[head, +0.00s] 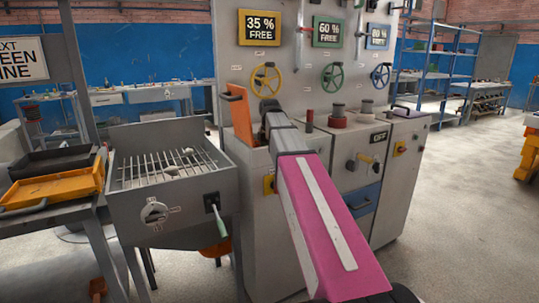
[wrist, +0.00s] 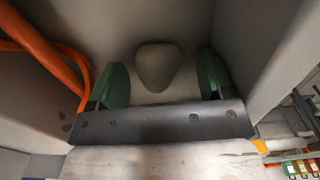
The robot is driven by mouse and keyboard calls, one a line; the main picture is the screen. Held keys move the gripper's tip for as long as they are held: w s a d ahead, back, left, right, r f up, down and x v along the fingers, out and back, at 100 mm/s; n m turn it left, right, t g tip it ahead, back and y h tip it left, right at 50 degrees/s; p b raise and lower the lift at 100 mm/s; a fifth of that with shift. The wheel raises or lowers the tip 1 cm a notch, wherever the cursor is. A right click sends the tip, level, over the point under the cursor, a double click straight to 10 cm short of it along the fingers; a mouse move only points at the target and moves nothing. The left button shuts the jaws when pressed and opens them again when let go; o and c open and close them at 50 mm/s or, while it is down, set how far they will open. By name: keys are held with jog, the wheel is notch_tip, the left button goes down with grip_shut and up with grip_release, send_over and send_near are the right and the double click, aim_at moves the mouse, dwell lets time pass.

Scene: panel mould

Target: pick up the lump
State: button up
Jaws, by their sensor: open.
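A grey, rounded lump (wrist: 157,66) shows in the wrist view, against a grey surface inside a walled space. My gripper (wrist: 160,80) has its two green finger pads spread apart. The lump appears between them in the picture, with a gap on each side, and nothing is held. I cannot tell exactly how deep the lump sits relative to the fingertips. In the head view, my arm reaches into the machine beside the raised orange flap, and the fingers and this lump are hidden there.
Grey walls stand close on both sides in the wrist view, with an orange hose (wrist: 45,52) at the left. In the head view, a barred grate box (head: 170,190) with small pale pieces stands left of the machine (head: 270,220). An orange tray (head: 52,187) lies farther left.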

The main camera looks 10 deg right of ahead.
jog(key=c, duration=1.1)
jog(key=shift+o, duration=0.2)
